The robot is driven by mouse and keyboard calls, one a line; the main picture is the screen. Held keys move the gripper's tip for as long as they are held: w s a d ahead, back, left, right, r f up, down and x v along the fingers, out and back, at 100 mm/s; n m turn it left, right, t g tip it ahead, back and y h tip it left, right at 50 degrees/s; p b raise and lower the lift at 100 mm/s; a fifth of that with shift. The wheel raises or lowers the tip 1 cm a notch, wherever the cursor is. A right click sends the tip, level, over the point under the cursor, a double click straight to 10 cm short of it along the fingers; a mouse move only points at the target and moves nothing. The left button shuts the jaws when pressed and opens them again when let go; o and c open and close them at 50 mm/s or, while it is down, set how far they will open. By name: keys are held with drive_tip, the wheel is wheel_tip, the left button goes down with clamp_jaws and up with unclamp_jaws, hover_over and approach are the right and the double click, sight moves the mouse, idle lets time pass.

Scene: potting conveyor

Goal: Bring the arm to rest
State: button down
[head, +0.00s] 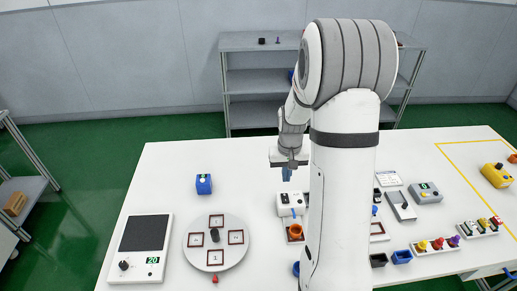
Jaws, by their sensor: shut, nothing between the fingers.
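My arm rises in front of the table in the head view, bends over at the top and hangs down on the far side. My gripper (287,176) points down above the white table (170,170), left of the arm's lower column. It is shut and empty, with blue fingertips. It appears clear of the tabletop, just behind a small white device. My arm hides part of the table's middle.

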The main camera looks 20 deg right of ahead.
drive_tip(key=s+a+r+n+t+b, duration=0.1)
drive_tip(key=s+a+r, duration=0.4)
drive_tip(key=s, duration=0.5)
drive_tip(key=s+a+r+n+t+b, duration=0.1)
drive_tip(key=s+a+r+t, duration=0.1)
drive_tip(key=s+a+r, duration=0.4)
drive_tip(key=s+r, duration=0.4)
drive_tip(key=shift+s+r, duration=0.15)
drive_tip(key=shift+s, duration=0.1)
